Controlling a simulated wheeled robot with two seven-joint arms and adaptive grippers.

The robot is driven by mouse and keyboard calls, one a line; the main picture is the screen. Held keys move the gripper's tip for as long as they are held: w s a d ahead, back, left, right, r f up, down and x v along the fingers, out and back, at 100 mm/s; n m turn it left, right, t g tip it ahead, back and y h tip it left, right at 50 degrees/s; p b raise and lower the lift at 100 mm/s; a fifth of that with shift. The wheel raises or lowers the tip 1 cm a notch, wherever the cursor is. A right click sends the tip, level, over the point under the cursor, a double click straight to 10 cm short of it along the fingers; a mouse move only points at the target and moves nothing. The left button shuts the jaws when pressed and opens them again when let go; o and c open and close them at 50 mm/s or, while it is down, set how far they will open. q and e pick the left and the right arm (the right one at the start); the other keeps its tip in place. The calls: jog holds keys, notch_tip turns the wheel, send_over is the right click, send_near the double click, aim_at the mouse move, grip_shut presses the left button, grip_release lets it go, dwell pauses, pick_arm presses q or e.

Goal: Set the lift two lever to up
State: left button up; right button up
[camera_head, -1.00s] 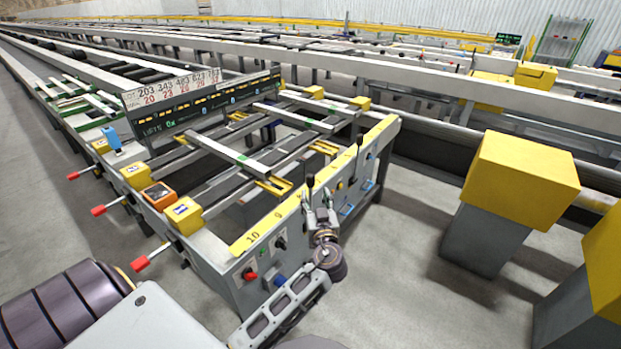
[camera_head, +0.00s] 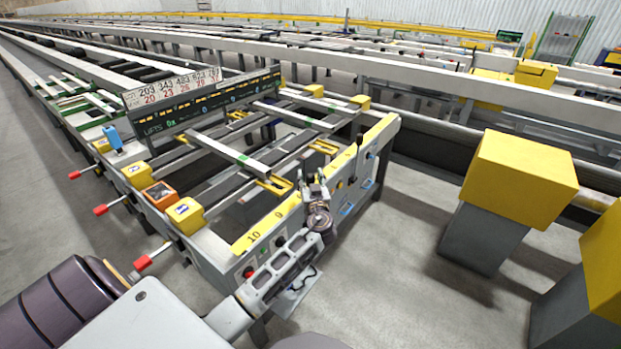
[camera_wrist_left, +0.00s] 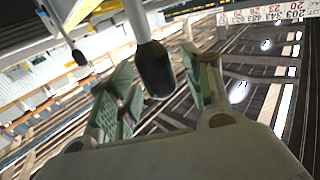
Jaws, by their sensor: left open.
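My left gripper (camera_head: 315,188) is at the near side of the control panel, over its yellow top strip (camera_head: 254,234). In the left wrist view the gripper (camera_wrist_left: 157,66) is open, with its green-padded fingers apart. A black lever knob (camera_wrist_left: 154,72) shows between the fingers in the picture; I cannot tell whether they touch it. A second black-knobbed lever (camera_wrist_left: 79,57) shows to its left. Another black lever (camera_head: 360,139) stands farther along the panel in the head view. No readable label shows which lever is lift two. My right gripper is not in view.
Red-knobbed rods (camera_head: 142,263) stick out of the table's left side. A sign board (camera_head: 205,102) with numbers and a "LIFTS" line stands across the table. A yellow-topped grey post (camera_head: 519,180) stands to the right, with open floor between it and the panel.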

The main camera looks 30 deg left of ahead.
pick_arm(q)
jog(key=shift+w+a, duration=0.15)
jog(key=shift+w, duration=0.05)
jog(key=shift+c, duration=0.2)
grip_shut()
